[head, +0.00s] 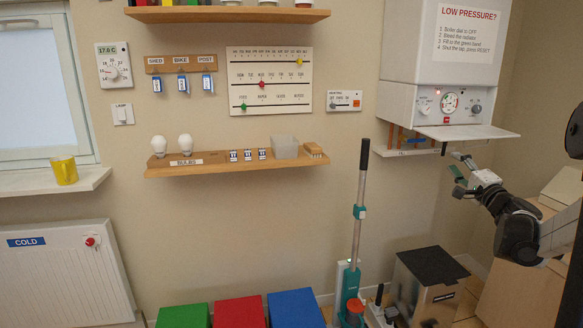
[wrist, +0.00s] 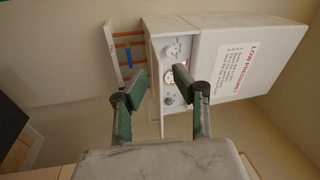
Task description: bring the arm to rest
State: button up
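My gripper (head: 457,165) is at the right in the head view, just below the open flap under the white boiler (head: 432,60). My arm reaches in from the right edge. In the wrist view my gripper (wrist: 160,78) has its two green-padded fingers spread apart with nothing between them. The boiler (wrist: 215,60) lies beyond the fingertips there, with its dials showing between and around them. I cannot tell how far the fingertips are from the boiler.
A rack of pipes (head: 412,146) is left of my gripper under the boiler. A steel bin (head: 428,285) stands below, beside an upright vacuum (head: 352,270). A wooden shelf (head: 215,168) with bulbs is on the wall. The wall between shelf and boiler is mostly free.

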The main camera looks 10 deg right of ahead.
jog(key=s+a+f+n+g+y, duration=0.1)
jog(key=s+a+n+g+y, duration=0.15)
jog(key=a, duration=0.85)
jog(key=s+a+n+g+y, duration=0.1)
jog(key=s+a+n+g, duration=0.2)
jog(key=a, duration=0.8)
jog(key=s+a+f+n+g+y, duration=0.1)
jog(key=s+a+n+g+y, duration=0.2)
jog(key=a, duration=0.8)
jog(key=s+a+f+n+g+h, duration=0.25)
jog(key=s+a+f+n, duration=0.3)
jog(key=s+a, duration=0.55)
jog(key=s+f+n+g+h, duration=0.1)
jog(key=s+f, duration=0.2)
jog(key=s, duration=0.4)
jog(key=s+d+f+n+g+h, duration=0.1)
jog(key=s+f+n+h, duration=0.1)
jog(key=s, duration=0.5)
jog(key=shift+s+d+f+p, duration=0.2)
jog(key=shift+f+p, duration=0.1)
jog(key=shift+f, duration=0.35)
jog(key=shift+o, duration=0.3)
